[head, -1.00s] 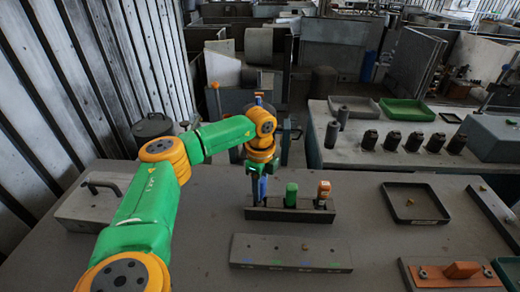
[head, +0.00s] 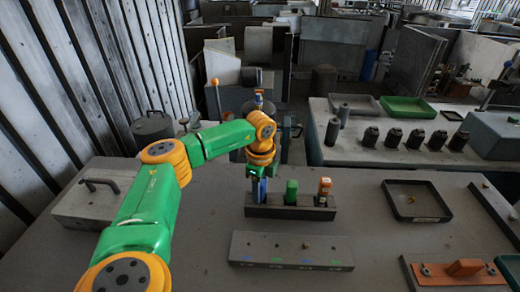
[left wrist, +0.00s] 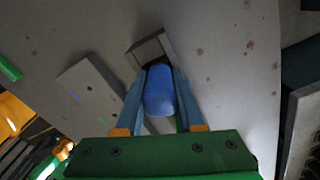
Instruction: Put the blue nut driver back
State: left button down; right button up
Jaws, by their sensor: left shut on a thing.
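The blue nut driver (head: 262,190) is upright at the left end of the dark rack (head: 292,212). My left gripper (head: 258,180) is shut on its handle from above. In the left wrist view the blue handle (left wrist: 160,92) lies between the two fingers (left wrist: 159,105), with one end of the rack (left wrist: 148,47) beyond it. The driver's lower end is hidden, so I cannot tell how deep it sits in the rack. A green driver (head: 291,192) and an orange driver (head: 323,192) stand upright in the rack to its right. My right gripper is not in view.
A grey strip with coloured marks (head: 290,251) lies in front of the rack. A lidded grey box with a handle (head: 95,200) is at the left, a black tray (head: 416,203) at the right. An orange-topped block (head: 455,272) is at the front right.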

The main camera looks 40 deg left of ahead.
pick_arm(q)
jog(key=shift+r+p, duration=0.1)
jog(key=shift+p, duration=0.2)
grip_release()
dwell(0.4)
notch_tip(320, 180, up, 8)
jog(key=p, duration=0.7)
jog(key=shift+p, duration=0.35)
